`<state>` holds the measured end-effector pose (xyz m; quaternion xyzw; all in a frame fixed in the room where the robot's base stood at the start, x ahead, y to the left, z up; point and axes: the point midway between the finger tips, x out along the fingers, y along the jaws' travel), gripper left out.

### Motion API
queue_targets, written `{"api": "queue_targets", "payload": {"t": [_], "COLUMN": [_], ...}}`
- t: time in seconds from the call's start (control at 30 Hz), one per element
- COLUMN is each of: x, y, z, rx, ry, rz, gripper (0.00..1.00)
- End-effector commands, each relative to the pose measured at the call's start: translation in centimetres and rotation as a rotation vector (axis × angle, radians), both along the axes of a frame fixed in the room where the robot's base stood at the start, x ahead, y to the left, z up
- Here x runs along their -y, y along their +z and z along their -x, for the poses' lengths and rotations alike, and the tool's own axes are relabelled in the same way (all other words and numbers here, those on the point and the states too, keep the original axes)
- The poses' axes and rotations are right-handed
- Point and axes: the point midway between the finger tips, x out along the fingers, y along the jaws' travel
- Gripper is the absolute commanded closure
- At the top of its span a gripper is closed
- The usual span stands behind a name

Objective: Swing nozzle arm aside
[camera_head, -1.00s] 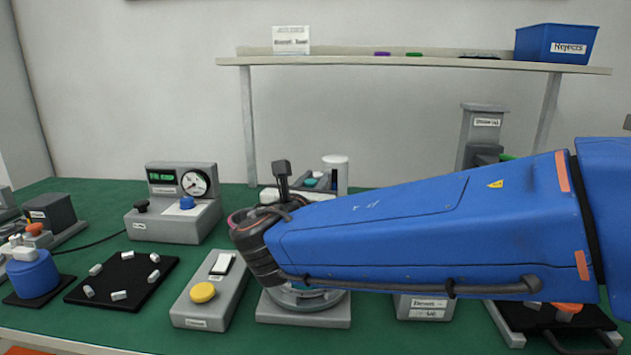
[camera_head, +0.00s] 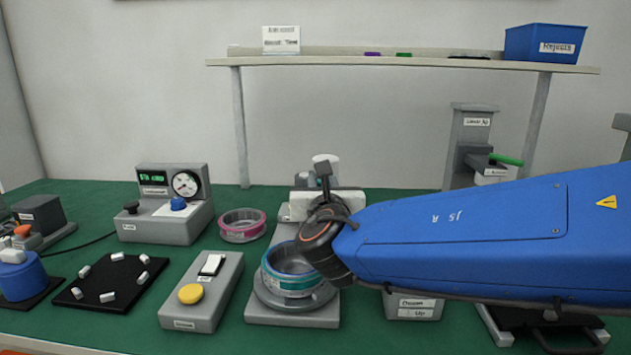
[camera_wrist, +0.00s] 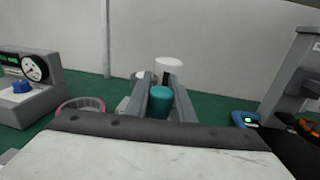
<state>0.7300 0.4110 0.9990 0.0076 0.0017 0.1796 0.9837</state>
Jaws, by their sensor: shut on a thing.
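My gripper (camera_wrist: 160,98) shows in the wrist view with its two grey fingers on either side of a teal knob (camera_wrist: 160,103), shut on it. I take the knob to be the nozzle arm's handle; the rest of the nozzle arm is hidden. A white cylinder (camera_wrist: 168,65) stands just behind the fingers and also shows in the head view (camera_head: 326,166).
A pink-rimmed ring (camera_head: 242,226) lies left of the gripper, near the gauge box (camera_head: 165,221). A yellow-button box (camera_head: 205,292) stands left of the fixture. A grey press stand (camera_head: 470,135) with a green handle is at the back right.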

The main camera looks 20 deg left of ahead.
Motion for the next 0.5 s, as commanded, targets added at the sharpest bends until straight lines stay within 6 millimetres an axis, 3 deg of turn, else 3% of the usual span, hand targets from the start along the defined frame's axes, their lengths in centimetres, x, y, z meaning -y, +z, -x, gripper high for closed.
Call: {"api": "queue_targets", "payload": {"t": [0.5], "x": [2.2], "y": [0.1], "z": [-2.8], "rx": [0.001], "ry": [-0.004], "rz": [-0.001], "gripper": [1.00]}}
